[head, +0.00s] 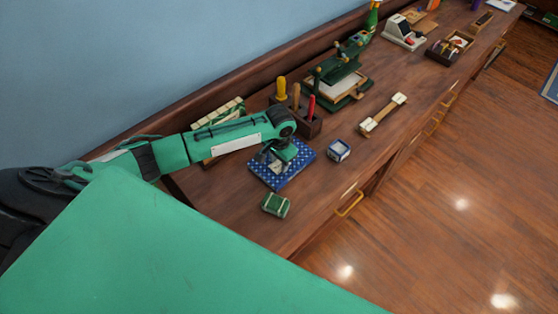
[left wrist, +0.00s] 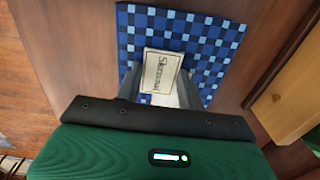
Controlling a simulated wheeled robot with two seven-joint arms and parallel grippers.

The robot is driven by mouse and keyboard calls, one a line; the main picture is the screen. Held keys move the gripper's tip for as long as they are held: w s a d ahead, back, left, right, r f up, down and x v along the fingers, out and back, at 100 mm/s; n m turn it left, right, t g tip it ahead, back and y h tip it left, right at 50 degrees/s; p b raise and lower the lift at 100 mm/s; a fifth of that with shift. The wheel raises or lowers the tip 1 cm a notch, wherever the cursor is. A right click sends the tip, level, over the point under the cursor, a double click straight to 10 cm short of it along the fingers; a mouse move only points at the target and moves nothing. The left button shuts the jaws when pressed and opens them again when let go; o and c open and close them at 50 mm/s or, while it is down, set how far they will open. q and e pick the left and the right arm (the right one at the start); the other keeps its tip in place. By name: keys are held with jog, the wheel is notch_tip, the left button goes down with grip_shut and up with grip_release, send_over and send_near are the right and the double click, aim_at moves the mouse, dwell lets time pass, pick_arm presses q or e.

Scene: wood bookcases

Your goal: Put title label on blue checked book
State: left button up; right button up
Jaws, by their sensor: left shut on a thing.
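The blue checked book (head: 291,174) lies flat on the wooden counter at the left end. It also shows in the left wrist view (left wrist: 211,50), running from the top edge down behind my gripper. The title label, a cream rectangle with dark lettering (left wrist: 161,72), is over the lower middle of the book's cover. My left gripper (head: 272,160) points down over the book and is shut on the label; its fingers show on both sides of it in the left wrist view (left wrist: 160,88). I cannot tell whether the label touches the cover. My right gripper is not in view.
A small green box (head: 276,204) and a small blue-and-white box (head: 339,150) stand close to the book. A tool block (head: 309,124) with colored handles, a green press (head: 340,85) and a roller-like wooden tool (head: 382,114) are farther along. The counter's front edge is near.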

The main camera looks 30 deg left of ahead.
aim_at(280, 165)
pick_arm(q)
jog(key=shift+s+f, duration=0.1)
jog(key=shift+f, duration=0.1)
jog(key=shift+s+f, duration=0.45)
jog(key=shift+f, duration=0.1)
jog(key=o, duration=0.9)
jog(key=shift+f, duration=0.1)
jog(key=shift+d, duration=0.1)
jog(key=shift+w+r, duration=0.1)
jog(key=shift+r, duration=0.2)
jog(key=r, duration=0.2)
jog(key=w+r+b, duration=0.1)
jog(key=r, duration=0.1)
jog(key=shift+w+d+r, duration=0.1)
jog(key=shift+r, duration=0.15)
jog(key=r, duration=0.4)
jog(key=r+b, duration=0.1)
jog(key=r, duration=0.3)
jog(key=shift+s+r, duration=0.2)
jog(key=shift+r, duration=0.05)
